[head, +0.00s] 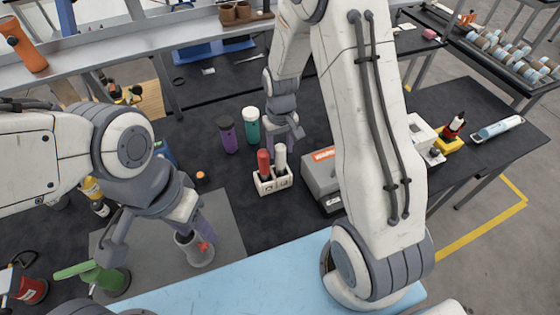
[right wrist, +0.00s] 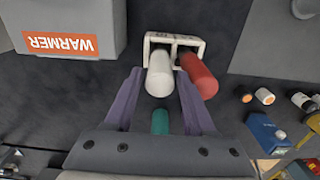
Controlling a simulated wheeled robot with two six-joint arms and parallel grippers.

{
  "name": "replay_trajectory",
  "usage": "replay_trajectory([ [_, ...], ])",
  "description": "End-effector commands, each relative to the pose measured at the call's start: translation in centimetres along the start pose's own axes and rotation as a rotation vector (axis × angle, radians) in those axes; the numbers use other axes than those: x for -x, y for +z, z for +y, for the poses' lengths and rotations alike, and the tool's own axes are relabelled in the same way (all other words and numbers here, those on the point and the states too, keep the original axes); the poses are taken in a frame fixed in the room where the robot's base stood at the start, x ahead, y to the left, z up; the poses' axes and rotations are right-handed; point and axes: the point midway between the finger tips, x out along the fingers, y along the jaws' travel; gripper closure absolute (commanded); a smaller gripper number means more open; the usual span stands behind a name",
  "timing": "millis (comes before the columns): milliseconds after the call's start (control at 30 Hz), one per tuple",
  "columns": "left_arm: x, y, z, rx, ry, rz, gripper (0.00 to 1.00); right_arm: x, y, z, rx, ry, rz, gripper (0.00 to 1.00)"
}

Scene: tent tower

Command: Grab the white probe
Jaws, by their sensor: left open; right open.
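The white probe (head: 280,160) stands upright in a white two-slot holder (head: 272,184), beside the red probe (head: 264,164). In the right wrist view the white probe (right wrist: 159,74) is between the tips of my open right gripper (right wrist: 158,78); the red probe (right wrist: 200,75) is just outside the right finger. I cannot tell whether the fingers touch the white probe. In the head view my right gripper (head: 285,132) is just behind the probes, partly hidden by its arm. My left gripper (head: 158,235) is open and empty over the grey mat, with one finger near a grey cup (head: 195,250).
A grey warmer box (head: 322,178) stands right of the holder. Purple (head: 227,134) and teal (head: 250,126) bottles stand behind it. A green-handled object (head: 105,278) is on the mat (head: 229,225) at front left.

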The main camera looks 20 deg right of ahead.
Motion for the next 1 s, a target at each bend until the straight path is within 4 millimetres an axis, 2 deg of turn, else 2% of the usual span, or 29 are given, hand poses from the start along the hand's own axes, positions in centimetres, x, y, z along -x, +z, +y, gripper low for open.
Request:
replay_trajectory([
  [67, -0.04, 0.01, 0.0, 0.0, 0.0, 0.0, 0.5, 0.0, 0.0, 0.0, 0.0, 0.0, 0.0, 0.45],
  [100, -0.04, 0.01, 0.0, 0.0, 0.0, 0.0, 0.5, 0.0, 0.0, 0.0, 0.0, 0.0, 0.0, 0.49],
  [233, -0.04, 0.01, 0.0, 0.0, 0.0, 0.0, 0.5, 0.02, 0.0, 0.0, 0.0, 0.0, 0.0, 0.98],
  [1000, -0.03, 0.0, 0.0, 0.0, 0.0, 0.0, 0.5, 0.07, -0.02, 0.01, 0.0, 0.0, 0.001, 1.0],
])
